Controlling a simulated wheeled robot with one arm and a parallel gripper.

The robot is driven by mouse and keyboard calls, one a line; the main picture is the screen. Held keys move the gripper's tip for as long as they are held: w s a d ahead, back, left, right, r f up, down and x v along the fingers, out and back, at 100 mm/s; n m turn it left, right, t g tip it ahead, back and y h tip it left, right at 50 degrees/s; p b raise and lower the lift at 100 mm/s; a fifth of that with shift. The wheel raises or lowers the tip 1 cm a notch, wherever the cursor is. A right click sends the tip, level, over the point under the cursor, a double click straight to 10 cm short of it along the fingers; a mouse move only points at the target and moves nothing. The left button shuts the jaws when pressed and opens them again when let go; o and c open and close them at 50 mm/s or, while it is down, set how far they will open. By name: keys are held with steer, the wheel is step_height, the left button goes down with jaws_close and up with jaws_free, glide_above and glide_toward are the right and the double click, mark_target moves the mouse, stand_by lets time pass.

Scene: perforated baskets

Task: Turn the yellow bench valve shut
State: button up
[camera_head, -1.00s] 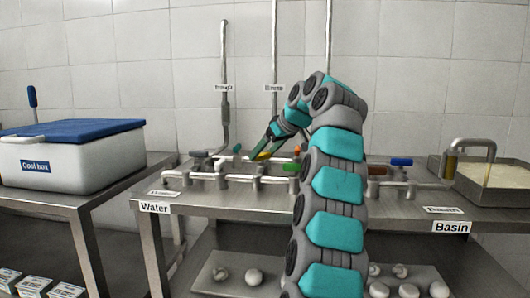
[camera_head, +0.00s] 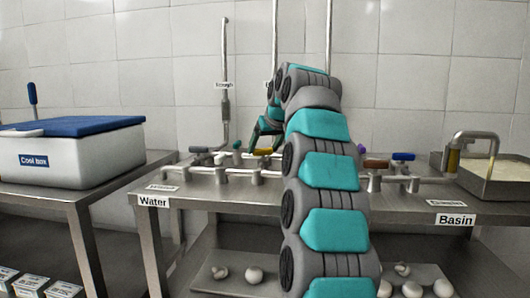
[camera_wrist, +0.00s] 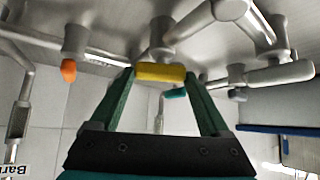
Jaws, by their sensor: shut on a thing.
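The yellow bench valve (camera_head: 262,151) has a bar handle and sits on the metal pipework at the back of the bench, left of my arm. In the wrist view its yellow handle (camera_wrist: 160,73) lies crosswise between my fingertips. My gripper (camera_wrist: 161,76) is shut on this handle, one green finger at each end. In the head view my gripper (camera_head: 264,142) comes down on the valve from above, partly hidden by my arm. The pipework behind my arm is hidden.
Other valves stand close by: orange (camera_wrist: 68,71), teal (camera_wrist: 175,93), brown (camera_head: 376,164), blue (camera_head: 403,157) and purple (camera_head: 361,149). Pipes run along the steel bench (camera_head: 255,196). A basin (camera_head: 505,176) is at right, a cool box (camera_head: 75,160) at left.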

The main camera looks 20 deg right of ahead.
steer(key=m+h, duration=0.1)
steer(key=m, duration=0.1)
steer(key=m+g+h, duration=0.1)
steer(key=m+h, duration=0.2)
steer(key=shift+w+a+m+p, duration=0.1)
steer(key=shift+a+m+p, duration=0.2)
steer(key=shift+m, duration=0.1)
steer(key=shift+g+h, duration=0.3)
steer(key=o, duration=1.2)
steer(key=shift+r, duration=0.1)
steer(key=v, duration=0.7)
steer(key=shift+s+a+r, duration=0.15)
steer(key=shift+s+r, duration=0.05)
